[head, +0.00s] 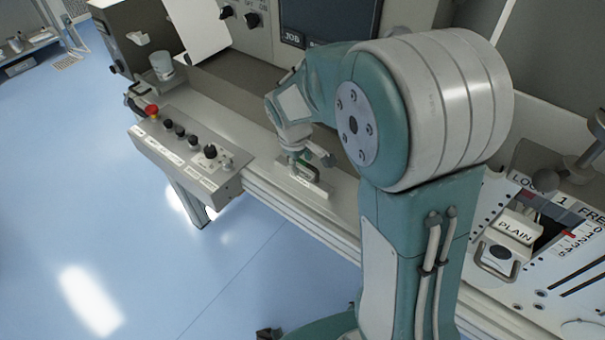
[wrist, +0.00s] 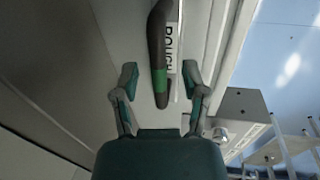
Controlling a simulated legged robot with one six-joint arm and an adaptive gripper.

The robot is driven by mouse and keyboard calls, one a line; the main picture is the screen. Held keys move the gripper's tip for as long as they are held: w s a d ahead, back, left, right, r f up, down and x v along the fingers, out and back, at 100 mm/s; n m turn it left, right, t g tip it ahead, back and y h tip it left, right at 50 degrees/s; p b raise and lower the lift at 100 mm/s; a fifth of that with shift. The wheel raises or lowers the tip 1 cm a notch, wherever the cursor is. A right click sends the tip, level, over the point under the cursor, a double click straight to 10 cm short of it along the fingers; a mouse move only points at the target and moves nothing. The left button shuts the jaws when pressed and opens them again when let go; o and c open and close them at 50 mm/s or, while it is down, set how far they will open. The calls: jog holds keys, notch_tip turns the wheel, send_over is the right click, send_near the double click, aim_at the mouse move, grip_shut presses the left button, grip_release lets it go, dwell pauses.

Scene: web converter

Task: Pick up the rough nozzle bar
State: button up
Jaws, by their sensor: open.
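The rough nozzle bar (wrist: 156,45) is a dark bar with a green band near its lower end in the wrist view. A white label reading "ROUGH" (wrist: 171,48) lies along its right side. My gripper (wrist: 160,80) is open, with one finger on each side of the bar's green end and visible gaps to both. In the head view my gripper (head: 308,157) is low over the ledge, just above the bar's green part (head: 304,168). My arm hides some of the area behind it.
A control box (head: 190,150) with black knobs and a red button is fixed at the ledge's left. A grey cup (head: 162,66) stands behind it. A panel with a "PLAIN" block (head: 515,228) is at the right. Open blue floor (head: 90,210) lies at the left.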

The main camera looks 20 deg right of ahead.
aim_at(301, 160)
grip_shut()
jog(key=shift+r, duration=0.1)
notch_tip(301, 160, up, 3)
jog(key=shift+r, duration=0.1)
jog(key=s+r, duration=0.9)
jog(key=s, duration=0.5)
jog(key=shift+r, duration=0.4)
